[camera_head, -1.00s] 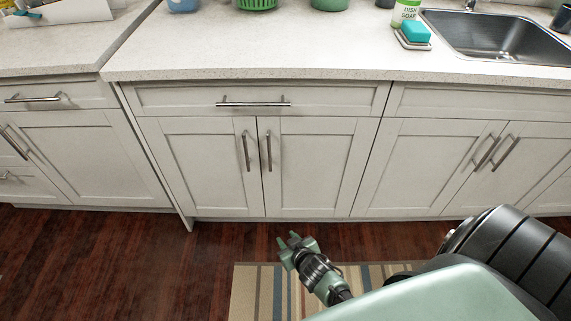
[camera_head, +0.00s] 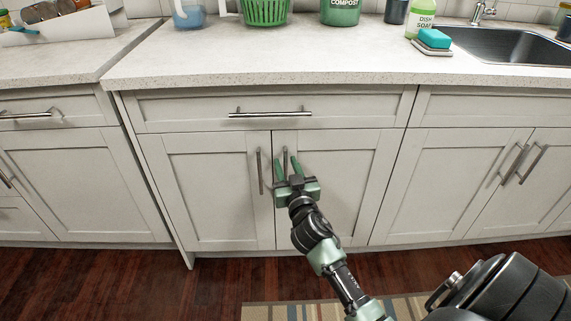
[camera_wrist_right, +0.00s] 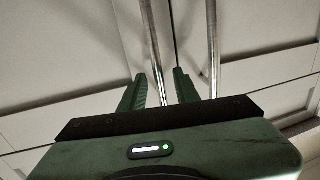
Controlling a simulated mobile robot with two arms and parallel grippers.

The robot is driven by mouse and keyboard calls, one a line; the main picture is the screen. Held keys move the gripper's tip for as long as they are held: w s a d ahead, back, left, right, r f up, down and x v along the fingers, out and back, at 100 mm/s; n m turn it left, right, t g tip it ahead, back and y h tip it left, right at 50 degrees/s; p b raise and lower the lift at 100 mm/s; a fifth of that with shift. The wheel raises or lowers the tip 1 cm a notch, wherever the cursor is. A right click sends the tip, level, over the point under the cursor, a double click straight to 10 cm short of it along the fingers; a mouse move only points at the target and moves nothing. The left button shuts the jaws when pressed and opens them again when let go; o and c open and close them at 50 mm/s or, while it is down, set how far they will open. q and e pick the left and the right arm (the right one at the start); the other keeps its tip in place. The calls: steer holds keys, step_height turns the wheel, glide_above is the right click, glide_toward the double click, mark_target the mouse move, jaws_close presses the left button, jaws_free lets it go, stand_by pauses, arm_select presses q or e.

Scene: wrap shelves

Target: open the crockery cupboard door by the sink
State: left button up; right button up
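The white double-door cupboard left of the sink is shut. Its right door (camera_head: 345,190) and left door (camera_head: 215,195) each have an upright bar handle near the middle seam. My right gripper (camera_head: 288,163) is at the right door's handle (camera_head: 285,152), fingers pointing up. In the right wrist view, this handle (camera_wrist_right: 153,50) runs between the two parted green fingers of the gripper (camera_wrist_right: 160,90). The left door's handle (camera_head: 259,171) stands outside the fingers; it also shows in the wrist view (camera_wrist_right: 212,45). Contact cannot be told. My left gripper is not in view.
A drawer with a bar handle (camera_head: 270,113) is above the doors. The sink (camera_head: 510,48) and another double-door cupboard (camera_head: 470,180) are to the right. A green basket (camera_head: 265,11) and dish soap (camera_head: 421,18) stand on the counter. A striped rug (camera_head: 290,312) lies on the floor.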

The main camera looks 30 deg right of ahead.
steer(key=shift+w+d, duration=0.25)
steer(key=shift+w, duration=0.45)
jaws_close()
stand_by(1.0)
